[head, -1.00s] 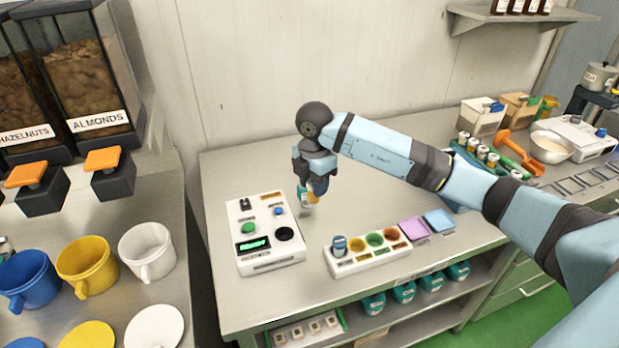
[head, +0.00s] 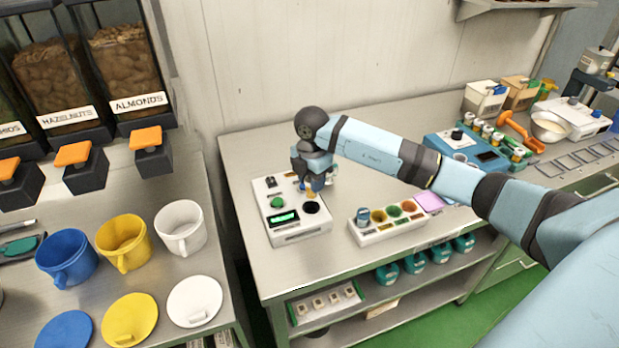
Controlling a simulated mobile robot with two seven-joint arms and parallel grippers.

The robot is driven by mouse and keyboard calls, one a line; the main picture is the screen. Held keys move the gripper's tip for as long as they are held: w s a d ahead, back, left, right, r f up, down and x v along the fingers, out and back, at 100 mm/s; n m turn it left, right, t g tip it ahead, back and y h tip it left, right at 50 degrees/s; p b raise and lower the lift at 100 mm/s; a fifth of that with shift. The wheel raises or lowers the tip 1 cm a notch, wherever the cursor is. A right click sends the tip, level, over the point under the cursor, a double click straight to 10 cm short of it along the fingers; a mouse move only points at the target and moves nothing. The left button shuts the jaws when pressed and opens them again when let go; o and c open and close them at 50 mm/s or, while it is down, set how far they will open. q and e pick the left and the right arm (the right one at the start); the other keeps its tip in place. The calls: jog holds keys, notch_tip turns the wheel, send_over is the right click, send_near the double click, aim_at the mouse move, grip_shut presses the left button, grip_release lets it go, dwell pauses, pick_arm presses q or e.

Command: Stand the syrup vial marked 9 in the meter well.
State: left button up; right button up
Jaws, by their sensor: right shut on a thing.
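The white meter (head: 285,238) stands on the steel bench, with a green display, a green button and a dark round well (head: 311,207) at its right front. My right gripper (head: 313,188) is over the meter, pointing down, just behind and above the well. It is shut on a small vial (head: 311,194), of which only a bit of amber shows between the fingers. The vial's number cannot be read, and I cannot tell whether its foot touches the meter. My left gripper is not in view.
A white rack (head: 388,230) with coloured wells stands to the right; a capped vial (head: 363,214) is in its left well. A pink card (head: 430,202) lies beyond it. Cups and lids are on the left counter. The bench behind the meter is clear.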

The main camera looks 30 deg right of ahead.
aim_at(311, 198)
notch_tip(311, 198, down, 5)
jog(key=b, duration=0.3)
jog(key=shift+f, duration=0.25)
dwell(1.2)
jog(key=shift+f+b, duration=0.4)
jog(key=shift+f, duration=0.2)
dwell(0.3)
jog(key=o, duration=0.7)
jog(key=shift+r, duration=0.1)
